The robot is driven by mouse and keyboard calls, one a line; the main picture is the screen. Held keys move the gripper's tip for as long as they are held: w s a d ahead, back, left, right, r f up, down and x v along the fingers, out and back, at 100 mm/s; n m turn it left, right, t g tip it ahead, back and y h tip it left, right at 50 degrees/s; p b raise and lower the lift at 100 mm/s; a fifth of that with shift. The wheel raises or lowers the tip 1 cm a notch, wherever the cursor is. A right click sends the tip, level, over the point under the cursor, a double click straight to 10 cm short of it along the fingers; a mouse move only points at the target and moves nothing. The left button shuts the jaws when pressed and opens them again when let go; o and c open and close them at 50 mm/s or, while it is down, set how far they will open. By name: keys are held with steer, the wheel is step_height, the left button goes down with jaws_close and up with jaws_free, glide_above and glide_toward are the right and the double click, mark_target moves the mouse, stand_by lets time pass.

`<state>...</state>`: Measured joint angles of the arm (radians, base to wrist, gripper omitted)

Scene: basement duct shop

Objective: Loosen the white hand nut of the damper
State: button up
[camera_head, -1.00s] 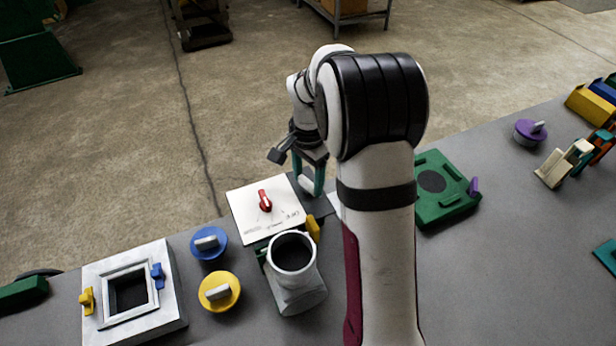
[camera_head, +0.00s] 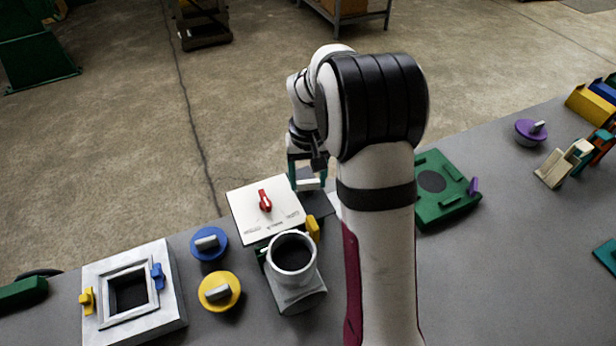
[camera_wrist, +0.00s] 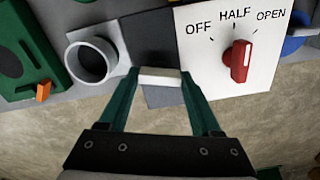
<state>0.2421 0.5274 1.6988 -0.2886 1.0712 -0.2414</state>
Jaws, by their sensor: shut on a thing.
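The white hand nut (camera_wrist: 160,77) shows as a short white bar in the wrist view, beside the white dial plate (camera_wrist: 262,72). My gripper (camera_wrist: 160,80) has its two teal fingers shut on the nut, one at each end. In the head view my gripper (camera_head: 308,184) is just right of the plate's far corner, with the white nut (camera_head: 308,184) between its fingers. The plate has a red pointer knob (camera_wrist: 238,62) and the words OFF, HALF and OPEN. A dark grey panel (camera_wrist: 150,40) lies under the nut. My arm hides part of this area.
A grey pipe elbow (camera_head: 298,296) stands in front of the plate. Blue (camera_head: 208,243) and yellow (camera_head: 219,292) knobbed discs sit to its left, near a white framed box (camera_head: 95,285). A green plate (camera_head: 450,210) lies right of my arm. The bench's far edge is close behind the gripper.

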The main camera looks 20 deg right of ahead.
mark_target(308, 182)
steer(key=shift+n, duration=1.6)
steer(key=o, duration=1.4)
steer(key=shift+r, duration=0.1)
step_height(308, 182, up, 16)
steer(key=shift+f, duration=0.15)
